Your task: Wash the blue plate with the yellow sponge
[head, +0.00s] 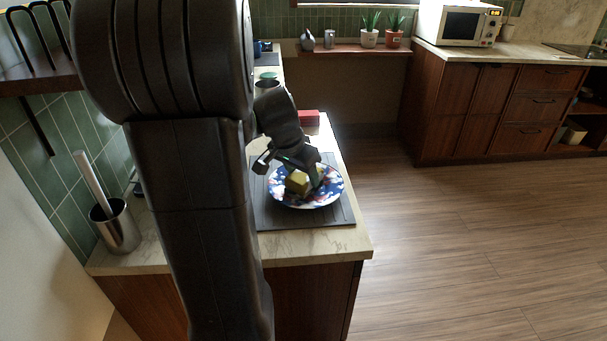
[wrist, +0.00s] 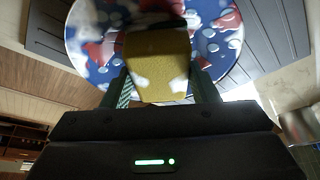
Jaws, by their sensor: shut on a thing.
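The blue plate (head: 320,197), patterned with white and red, lies on a dark ribbed mat (head: 270,218) on the counter. It also fills the upper part of the wrist view (wrist: 85,45). The yellow sponge (head: 297,182) is over the plate's left-middle part and shows between my fingers in the wrist view (wrist: 157,60). White patches show on the sponge. My gripper (head: 300,172) is shut on the sponge, low over the plate. I cannot tell whether the sponge presses on the plate. My arm hides part of the counter to the left.
A metal holder with a brush handle (head: 116,225) stands at the counter's left. A red item (head: 309,117) and a dark bowl (head: 267,84) are farther back. Potted plants (head: 370,32) stand on a shelf, and a microwave (head: 459,24) is on the far counter. The floor to the right is clear.

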